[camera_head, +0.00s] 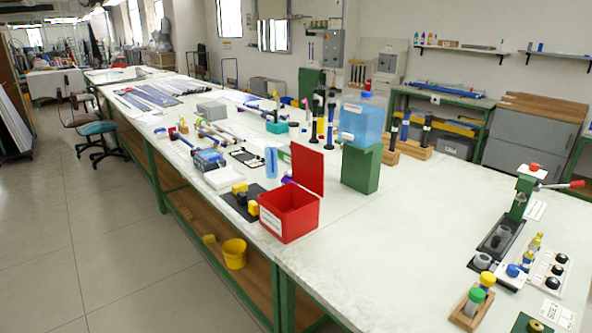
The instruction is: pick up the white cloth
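A flat white item (223,178) lies on the long workbench, left of the red bin; it may be the white cloth, folded, but it is too small to be sure. A blue and dark box (208,160) lies just behind it, and a black mat (238,206) with yellow and dark pieces lies in front of it. Nothing visible covers the white item. Neither of my grippers is in view.
An open red bin (289,222) with a raised lid stands at the bench's near edge. A green press (524,190) and small bottles occupy the right. The bench's front middle is clear.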

